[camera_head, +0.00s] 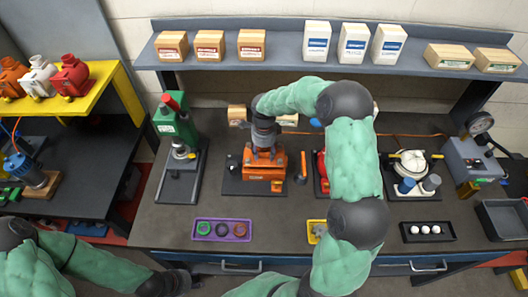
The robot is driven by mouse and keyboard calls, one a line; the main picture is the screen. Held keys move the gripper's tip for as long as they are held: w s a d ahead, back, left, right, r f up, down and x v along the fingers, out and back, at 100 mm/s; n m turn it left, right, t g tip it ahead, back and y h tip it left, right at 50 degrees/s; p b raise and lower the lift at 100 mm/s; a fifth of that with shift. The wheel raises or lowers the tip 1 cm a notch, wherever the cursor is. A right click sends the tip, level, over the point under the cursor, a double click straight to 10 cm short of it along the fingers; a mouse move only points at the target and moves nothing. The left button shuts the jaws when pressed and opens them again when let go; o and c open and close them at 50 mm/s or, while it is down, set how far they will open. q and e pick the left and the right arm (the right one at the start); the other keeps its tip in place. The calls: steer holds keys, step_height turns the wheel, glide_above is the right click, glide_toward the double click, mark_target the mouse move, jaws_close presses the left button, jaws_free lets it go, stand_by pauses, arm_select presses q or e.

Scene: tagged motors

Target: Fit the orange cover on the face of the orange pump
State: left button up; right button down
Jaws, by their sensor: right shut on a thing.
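The orange pump (264,173) stands on a dark base plate on the bench, left of centre. My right gripper (264,148) comes down on it from above, at its upper part. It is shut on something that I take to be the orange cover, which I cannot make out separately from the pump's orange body. Whether the cover sits against the pump's face cannot be told. My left gripper (183,282) is low in front of the bench, away from the pump, and its jaws are too small and dark to read.
A green press (175,125) stands left of the pump. A red unit (321,170) is partly hidden behind my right arm. A purple tray (222,230) with round parts and a black tray (428,231) with white balls lie near the front edge. A shelf (290,64) with boxes runs above.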

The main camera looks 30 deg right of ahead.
mark_target(264, 158)
steer(key=shift+f+b, duration=1.45)
steer(key=shift+f, duration=0.15)
steer(key=shift+c, duration=2.2)
jaws_free()
steer(key=shift+s+f, duration=0.1)
steer(key=shift+r+p, duration=1.3)
steer(key=shift+r, duration=1.8)
step_height(264, 158, up, 12)
